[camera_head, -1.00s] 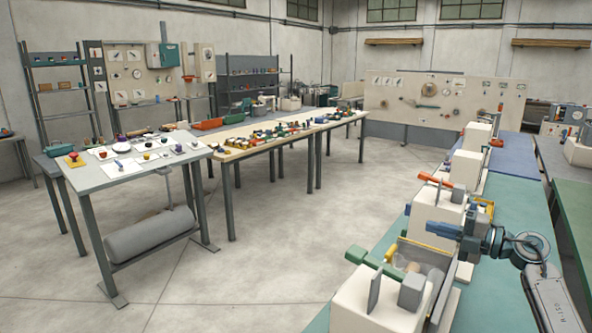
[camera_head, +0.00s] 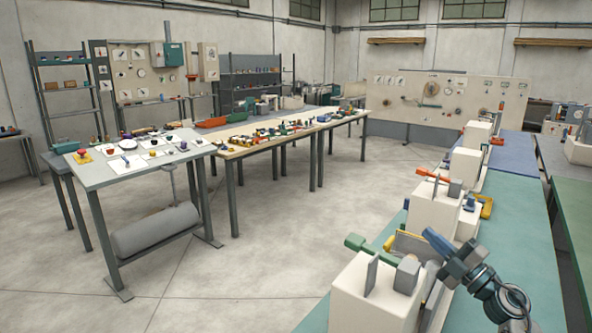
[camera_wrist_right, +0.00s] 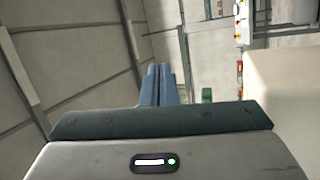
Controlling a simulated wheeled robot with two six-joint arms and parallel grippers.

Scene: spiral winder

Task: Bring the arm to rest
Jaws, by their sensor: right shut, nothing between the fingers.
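My right gripper (camera_head: 438,243) is at the lower right of the head view, over the teal bench (camera_head: 520,262). Its blue fingers are together with nothing between them, and they point up and to the left. In the right wrist view the two blue fingers (camera_wrist_right: 156,86) stand side by side, touching. The nearest winder (camera_head: 372,292), a cream block with grey plates and a green handle (camera_head: 362,245), is just left of the gripper. The gripper appears apart from it. My left gripper is not in view.
More cream machines stand along the bench, one with a red-orange lever (camera_head: 425,174). A green-topped bench (camera_head: 574,220) lies to the right. A grey table (camera_head: 88,176) with small items stands at the left. The concrete floor between is clear.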

